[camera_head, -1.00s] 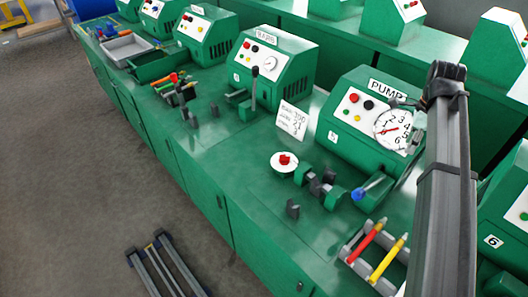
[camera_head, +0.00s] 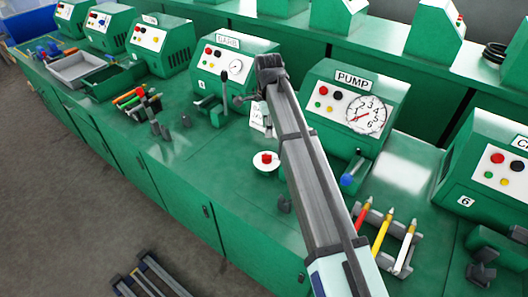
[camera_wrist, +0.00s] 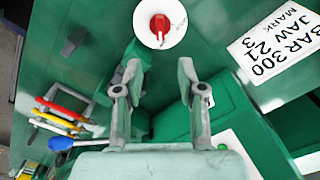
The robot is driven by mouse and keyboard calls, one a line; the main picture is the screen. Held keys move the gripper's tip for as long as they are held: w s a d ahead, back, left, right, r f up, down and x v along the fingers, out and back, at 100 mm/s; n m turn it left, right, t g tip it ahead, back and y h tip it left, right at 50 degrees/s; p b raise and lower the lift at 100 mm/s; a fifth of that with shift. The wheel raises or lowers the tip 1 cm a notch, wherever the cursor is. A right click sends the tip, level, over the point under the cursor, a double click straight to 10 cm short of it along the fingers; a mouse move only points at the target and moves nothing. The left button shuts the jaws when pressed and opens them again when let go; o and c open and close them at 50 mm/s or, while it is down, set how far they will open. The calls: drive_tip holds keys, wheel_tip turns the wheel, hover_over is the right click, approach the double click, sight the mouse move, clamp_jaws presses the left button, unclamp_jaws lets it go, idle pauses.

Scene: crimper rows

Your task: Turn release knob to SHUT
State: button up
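The release knob, as I take it, is the red knob (camera_head: 266,158) on a round white plate (camera_head: 262,169), on the green bench top in front of the pump (camera_head: 352,100). In the wrist view the red knob (camera_wrist: 160,24) sits at top centre on its white disc, with no readable SHUT marking. My gripper (camera_wrist: 161,68) is open and empty in the wrist view. Its two fingers point toward the knob and appear apart from it.
A printed card (camera_wrist: 280,45) reading BAR 300, JAW 21 lies right of the knob. A dark block (camera_head: 284,204) stands on the bench near the plate. A blue-tipped lever (camera_head: 347,180) and a rack of coloured pens (camera_head: 382,238) are to the right. The bench front-left of the plate is clear.

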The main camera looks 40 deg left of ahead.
sight(267, 155)
wheel_tip(267, 155, down, 13)
drive_tip(key=p, duration=0.2)
drive_tip(key=shift+r+p, duration=0.1)
drive_tip(key=shift+p, duration=0.3)
clamp_jaws()
